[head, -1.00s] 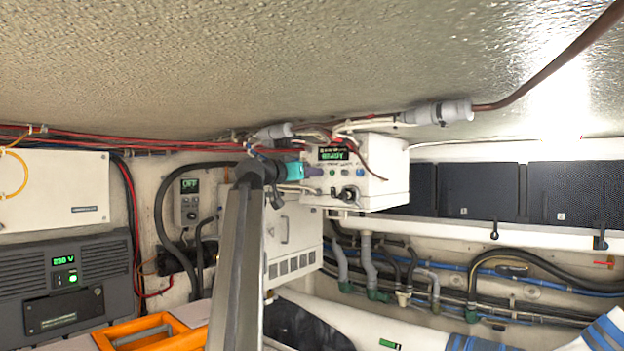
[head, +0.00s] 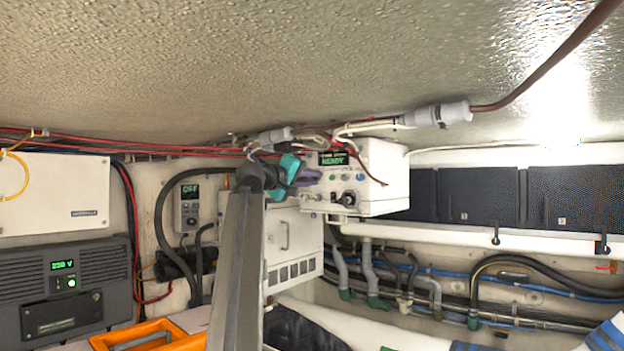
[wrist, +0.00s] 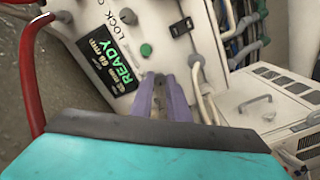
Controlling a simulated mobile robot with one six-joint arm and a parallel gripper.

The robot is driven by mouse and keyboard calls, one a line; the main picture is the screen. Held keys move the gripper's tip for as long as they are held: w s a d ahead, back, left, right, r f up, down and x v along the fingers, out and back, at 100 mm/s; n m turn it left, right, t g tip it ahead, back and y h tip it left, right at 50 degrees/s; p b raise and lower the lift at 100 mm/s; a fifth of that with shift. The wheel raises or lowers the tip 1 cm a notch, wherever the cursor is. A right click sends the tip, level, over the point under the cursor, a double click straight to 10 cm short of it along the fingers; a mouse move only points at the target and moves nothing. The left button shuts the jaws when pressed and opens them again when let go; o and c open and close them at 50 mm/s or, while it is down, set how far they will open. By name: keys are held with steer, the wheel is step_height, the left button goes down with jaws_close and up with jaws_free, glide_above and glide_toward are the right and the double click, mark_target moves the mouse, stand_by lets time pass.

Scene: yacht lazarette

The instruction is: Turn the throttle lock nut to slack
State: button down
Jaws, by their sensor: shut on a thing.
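A white control box (head: 385,190) hangs under the ceiling in the head view, its green display (head: 333,159) reading READY. In the wrist view the same box face (wrist: 98,30) is tilted, with the READY display (wrist: 110,60), a green button (wrist: 146,49) and part of a LOCK label. My gripper (head: 318,177), with purple fingers and a teal body, reaches the left side of the box front. In the wrist view my gripper (wrist: 166,82) is shut on the throttle lock nut at the panel. The fingers mostly hide the nut, so its angle cannot be told.
A red cable (wrist: 32,75) runs close at the left in the wrist view. A white vented cabinet (head: 293,240) stands below the box. The textured ceiling (head: 200,70) and cables are close above my arm. An orange tray (head: 160,335) lies at lower left.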

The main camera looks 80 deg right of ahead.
steer(key=n+p, duration=0.2)
steer(key=n, duration=0.4)
steer(key=shift+w+r+n, duration=0.1)
steer(key=shift+r+n, duration=0.05)
steer(key=shift+n, duration=0.25)
steer(key=c, duration=1.7)
jaws_free()
steer(key=shift+f, duration=0.2)
steer(key=b+v, duration=0.4)
steer(key=v, duration=0.9)
steer(key=shift+w+a+r+b, duration=0.15)
steer(key=shift+a+b, duration=0.15)
steer(key=shift+a, duration=0.05)
